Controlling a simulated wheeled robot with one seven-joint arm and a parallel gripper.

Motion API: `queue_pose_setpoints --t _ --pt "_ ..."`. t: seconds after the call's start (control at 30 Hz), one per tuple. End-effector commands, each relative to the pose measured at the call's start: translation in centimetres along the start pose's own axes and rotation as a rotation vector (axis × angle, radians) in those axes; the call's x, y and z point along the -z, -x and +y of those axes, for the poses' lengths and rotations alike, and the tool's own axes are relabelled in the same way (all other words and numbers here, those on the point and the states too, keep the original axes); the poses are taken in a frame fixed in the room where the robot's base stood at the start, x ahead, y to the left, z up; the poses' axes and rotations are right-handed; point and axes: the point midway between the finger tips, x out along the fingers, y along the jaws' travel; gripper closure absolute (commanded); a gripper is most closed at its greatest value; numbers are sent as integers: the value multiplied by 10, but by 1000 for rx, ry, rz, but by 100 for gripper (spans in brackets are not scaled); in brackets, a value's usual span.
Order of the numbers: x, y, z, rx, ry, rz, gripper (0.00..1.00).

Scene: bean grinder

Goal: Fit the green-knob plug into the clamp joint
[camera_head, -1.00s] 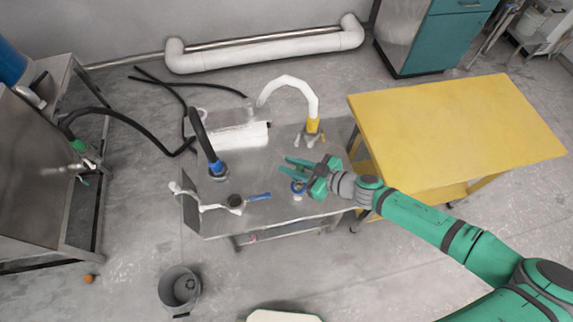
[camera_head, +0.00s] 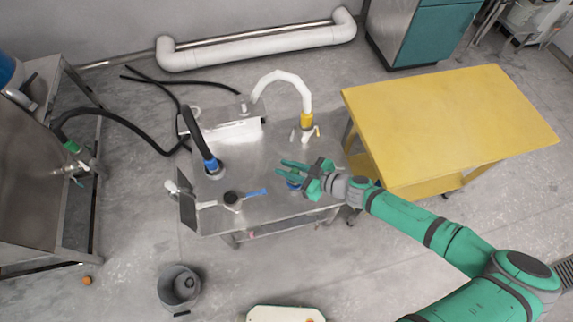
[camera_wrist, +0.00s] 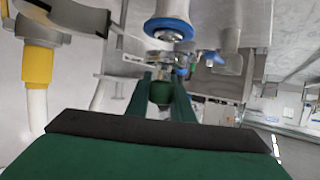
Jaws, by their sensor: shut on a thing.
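My gripper (camera_head: 281,167) is over the right part of the metal table, low near the blue-ringed fitting (camera_head: 293,184), which it partly covers. In the wrist view, the dark green fingers (camera_wrist: 160,84) close around a small green knob (camera_wrist: 160,93), which appears to be the plug's; the rest of the plug is hard to make out. A white fitting with a blue ring (camera_wrist: 168,24) shows just above the fingers. I cannot tell for certain which fitting is the clamp joint.
A yellow-collared white hose (camera_head: 307,120) stands behind the gripper; its yellow collar (camera_wrist: 37,65) shows left in the wrist view. A yellow table (camera_head: 450,130) stands right.

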Motion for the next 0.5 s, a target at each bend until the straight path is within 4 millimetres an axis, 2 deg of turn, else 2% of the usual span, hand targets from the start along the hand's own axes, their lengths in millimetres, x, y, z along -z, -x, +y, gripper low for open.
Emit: queue_pose_setpoints --t 0.5 --pt "-7 -3 0 0 1 0 100"
